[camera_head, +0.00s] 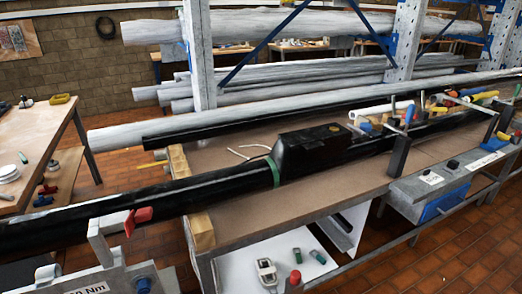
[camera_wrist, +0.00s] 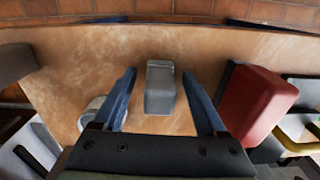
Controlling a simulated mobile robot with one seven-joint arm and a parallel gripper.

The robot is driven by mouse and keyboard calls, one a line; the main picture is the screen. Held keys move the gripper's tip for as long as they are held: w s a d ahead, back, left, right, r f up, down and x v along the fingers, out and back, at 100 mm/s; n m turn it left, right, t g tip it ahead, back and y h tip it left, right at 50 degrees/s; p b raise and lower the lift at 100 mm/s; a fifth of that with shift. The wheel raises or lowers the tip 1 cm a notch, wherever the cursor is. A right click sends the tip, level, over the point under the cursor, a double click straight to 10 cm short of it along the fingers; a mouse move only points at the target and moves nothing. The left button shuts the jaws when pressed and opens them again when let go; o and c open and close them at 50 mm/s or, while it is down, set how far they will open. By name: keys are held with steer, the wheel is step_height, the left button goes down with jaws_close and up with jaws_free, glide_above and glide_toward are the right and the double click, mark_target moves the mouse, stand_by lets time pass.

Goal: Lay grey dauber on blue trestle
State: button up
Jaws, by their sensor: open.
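My gripper (camera_wrist: 159,74) shows in the wrist view with its two blue fingers apart and nothing held. A grey block-like thing (camera_wrist: 160,90), which may be the grey dauber, lies on a worn tan surface (camera_wrist: 215,45) between and beyond the fingers. I see no finger touching it. I cannot pick out my gripper or the dauber in the head view. No blue trestle can be clearly told there; a blue box-like part (camera_head: 440,207) shows under the bench at the right, and I cannot tell what it is.
In the wrist view, a red block (camera_wrist: 258,100) is close right of the fingers, and a pale round thing (camera_wrist: 95,112) is close left. In the head view, a long black mast (camera_head: 210,190) crosses the bench (camera_head: 255,222). A wooden table (camera_head: 35,140) stands at left.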

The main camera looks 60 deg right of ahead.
steer(key=shift+f+b, duration=0.45)
steer(key=shift+b, duration=0.2)
step_height(320, 180, up, 14)
steer(key=shift+w+f+p, duration=0.1)
steer(key=shift+f+p, duration=0.15)
steer(key=shift+p, duration=0.85)
